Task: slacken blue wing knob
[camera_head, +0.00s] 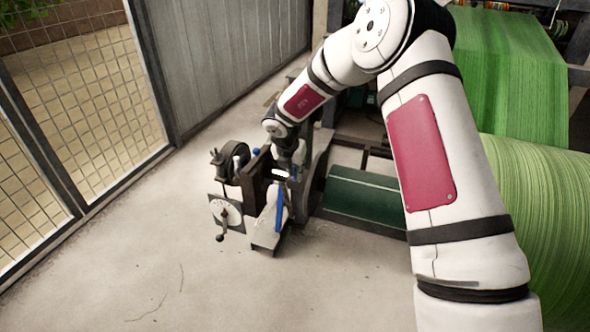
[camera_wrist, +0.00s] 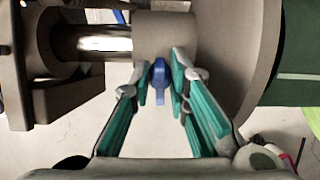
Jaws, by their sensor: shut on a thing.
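The blue wing knob (camera_wrist: 159,80) sits in the wrist view just below a grey-brown collar (camera_wrist: 165,35) on a bright metal shaft (camera_wrist: 103,44). My gripper (camera_wrist: 161,75) has its teal-padded fingers on either side of the knob and is shut on it. The fingertips reach up to the collar's lower edge. In the head view my gripper (camera_head: 284,168) reaches down into the dark machine stand, and the knob between its fingers cannot be made out there.
A large dark disc (camera_wrist: 235,60) stands close to the right of the fingers, and a dark bracket (camera_wrist: 15,70) is at left. A blue bar (camera_head: 279,208) and a crank dial (camera_head: 222,212) are in front. Green rolls (camera_head: 545,190) are at right. Floor at left is clear.

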